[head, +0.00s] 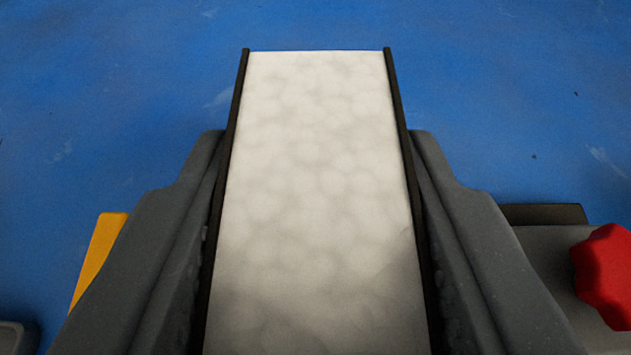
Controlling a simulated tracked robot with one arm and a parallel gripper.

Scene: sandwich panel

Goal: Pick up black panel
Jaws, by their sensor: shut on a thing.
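The black panel (399,119) is a sandwich piece with thin black faces on its left and right sides and a pale, mottled white core between them. It fills the middle of the head view and runs from the bottom edge up past the fingertips. My gripper (314,150) has one dark grey finger on each side of it, pressed against the black faces. The gripper is shut on the panel. The panel's lower end is cut off by the picture's bottom edge. I cannot tell how high it is above the blue surface.
A blue, lightly scuffed surface (520,80) lies behind and around the panel and is clear at the top. A yellow-orange piece (98,255) shows at left behind the finger. A red knob-like thing (604,275) is at right beside a grey block (545,255). A dark grey object sits at bottom left.

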